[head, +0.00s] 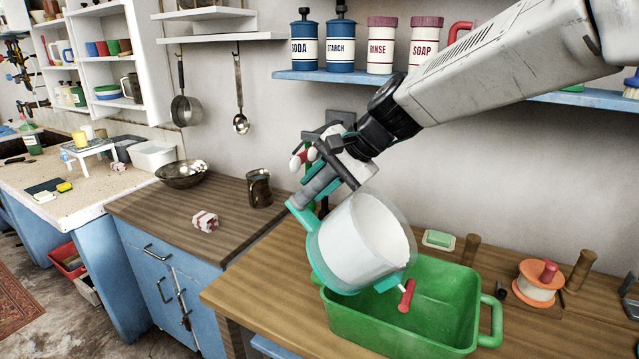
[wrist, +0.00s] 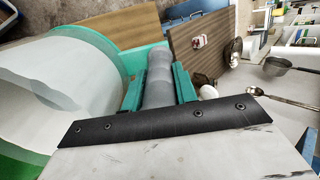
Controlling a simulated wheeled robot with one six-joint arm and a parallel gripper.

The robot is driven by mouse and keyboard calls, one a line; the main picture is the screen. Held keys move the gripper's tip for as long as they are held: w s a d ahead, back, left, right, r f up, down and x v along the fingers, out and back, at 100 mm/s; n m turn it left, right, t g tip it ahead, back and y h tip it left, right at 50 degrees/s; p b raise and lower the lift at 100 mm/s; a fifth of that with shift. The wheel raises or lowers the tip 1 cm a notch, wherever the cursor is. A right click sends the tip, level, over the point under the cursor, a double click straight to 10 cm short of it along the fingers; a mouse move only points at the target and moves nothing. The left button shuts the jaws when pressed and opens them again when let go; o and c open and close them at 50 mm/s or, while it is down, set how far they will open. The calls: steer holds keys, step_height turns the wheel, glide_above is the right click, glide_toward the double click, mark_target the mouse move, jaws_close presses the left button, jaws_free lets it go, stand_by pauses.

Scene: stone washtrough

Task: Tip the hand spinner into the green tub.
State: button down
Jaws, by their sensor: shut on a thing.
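The hand spinner (head: 352,250) has a white drum, a clear outer wall, a teal frame and a red crank knob (head: 407,296). It is in the air, tilted, over the left back part of the green tub (head: 400,336). My gripper (head: 318,184) is shut on the spinner's grey handle (head: 312,190), at its upper left. In the wrist view the grey handle (wrist: 158,78) runs between teal parts, with the white drum (wrist: 60,75) at left. The tub stands on the wooden counter; the visible part of its inside looks empty.
A green soap block (head: 438,239), wooden pegs (head: 472,248) and an orange-and-white reel (head: 538,284) stand behind and right of the tub. A blue shelf (head: 340,78) with canisters is above. The left worktop holds a dark mug (head: 259,189) and a crumpled cloth (head: 205,221).

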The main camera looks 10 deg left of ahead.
steer(key=shift+r, duration=0.1)
steer(key=shift+s+d+r+y, duration=0.15)
steer(key=shift+d+r+y, duration=0.4)
steer(key=shift+d+r, duration=0.2)
steer(key=shift+s+d+r+y, duration=0.1)
steer(key=shift+d+r+y, duration=0.5)
steer(key=shift+r, duration=0.2)
steer(key=shift+d, duration=0.1)
steer(key=shift+s+d+r+t+y, duration=0.2)
steer(key=shift+d+r+y, duration=0.3)
steer(key=shift+d+r, duration=0.2)
steer(key=shift+s+d+r+t+y, duration=0.1)
steer(key=shift+d+r+t+y, duration=0.1)
steer(key=shift+d+r+y, duration=0.45)
steer(key=shift+d+f, duration=0.1)
steer(key=shift+s+d+r+y, duration=0.1)
steer(key=shift+d+r+y, duration=0.2)
steer(key=shift+d, duration=0.25)
steer(key=shift+s+d+r+y, duration=0.1)
steer(key=shift+d+r+y, duration=0.15)
steer(key=shift+d, duration=0.3)
steer(key=shift+s+d+r+y, duration=0.1)
steer(key=shift+d+r+y, duration=0.2)
steer(key=shift+d, duration=0.25)
